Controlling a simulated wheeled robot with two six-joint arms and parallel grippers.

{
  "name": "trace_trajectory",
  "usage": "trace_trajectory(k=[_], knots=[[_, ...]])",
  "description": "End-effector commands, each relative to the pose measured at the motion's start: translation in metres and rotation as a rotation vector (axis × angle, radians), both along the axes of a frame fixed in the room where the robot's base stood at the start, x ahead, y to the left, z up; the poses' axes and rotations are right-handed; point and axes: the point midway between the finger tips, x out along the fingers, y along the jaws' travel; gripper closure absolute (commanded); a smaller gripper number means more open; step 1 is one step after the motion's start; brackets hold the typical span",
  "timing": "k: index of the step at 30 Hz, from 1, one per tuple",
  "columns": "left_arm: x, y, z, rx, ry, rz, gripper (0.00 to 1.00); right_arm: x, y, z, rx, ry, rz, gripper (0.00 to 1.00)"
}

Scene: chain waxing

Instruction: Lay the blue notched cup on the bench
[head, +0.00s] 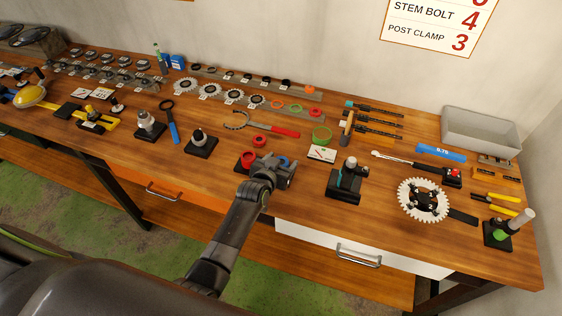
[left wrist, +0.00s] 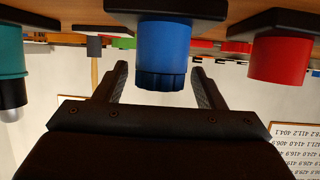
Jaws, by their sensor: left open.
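The blue notched cup (left wrist: 163,48) stands on a black base (left wrist: 166,7) in the left wrist view, which looks upside down. Its notched rim points away from the base. My left gripper (left wrist: 161,84) is open, with one finger on each side of the cup; I cannot tell whether they touch it. In the head view my left gripper (head: 284,175) is over the front middle of the bench (head: 310,205), and only a bit of the blue cup (head: 283,160) shows behind it. My right gripper is not in view.
A red cup (head: 245,157) on a black base stands just left of my gripper. A black fixture (head: 344,183) stands to its right. A red ring (head: 259,141) and red-handled tool (head: 285,132) lie behind. Bare bench lies along the front edge.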

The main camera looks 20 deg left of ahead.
Motion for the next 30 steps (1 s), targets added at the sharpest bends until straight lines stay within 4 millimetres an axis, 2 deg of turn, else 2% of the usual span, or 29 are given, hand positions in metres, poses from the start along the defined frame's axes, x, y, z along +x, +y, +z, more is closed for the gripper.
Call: trace_trajectory(k=[7,11,23,30], knots=[[0.000,0.000,0.004,0.000,0.001,0.000,0.36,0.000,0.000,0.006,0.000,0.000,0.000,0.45],[-0.009,0.001,0.003,-0.002,-0.001,0.002,0.36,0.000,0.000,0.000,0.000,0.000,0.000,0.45],[-0.052,0.005,0.014,-0.002,-0.001,0.002,0.36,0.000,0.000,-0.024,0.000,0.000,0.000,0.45],[-0.084,0.008,0.029,-0.001,0.000,0.002,0.36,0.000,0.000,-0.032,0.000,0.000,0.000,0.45]])
